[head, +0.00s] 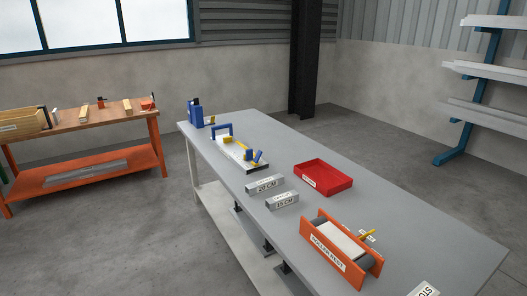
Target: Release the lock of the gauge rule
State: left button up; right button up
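No label I can read names the gauge rule, so I cannot tell for sure which thing it is. A pale flat jig (234,153) lies on the grey table, with a blue arch (222,127) at its far end and blue and yellow parts (254,156) at its near end. An orange roller rest (325,253) stands nearer. A yellow lever (367,235) with small white tags sits at its right side; the tags are too small to read, and the lock's state is unclear. Neither gripper is in view.
On the grey table (435,240) are blocks marked 20 CM (265,186) and 15 CM (282,201), a red tray (324,188) and a blue device (195,112). The table's right side is mostly clear. An orange workbench (85,172) stands left, a rack (480,115) right.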

aim_at(259, 153)
jog(key=z, duration=0.4)
jog(key=i+j+z, duration=0.15)
jog(key=z, duration=0.35)
jog(key=i+j+z, duration=0.15)
jog(key=z, duration=0.3)
jog(key=j+z, duration=0.35)
jog(key=z, duration=0.15)
jog(key=i+j+z, duration=0.1)
jog(key=j+z, duration=0.25)
jog(key=j, duration=1.15)
jog(key=k+j+z, duration=0.1)
jog(key=j+z, duration=0.3)
jog(key=j, duration=1.05)
jog(key=k+j, duration=0.1)
jog(key=j, duration=0.65)
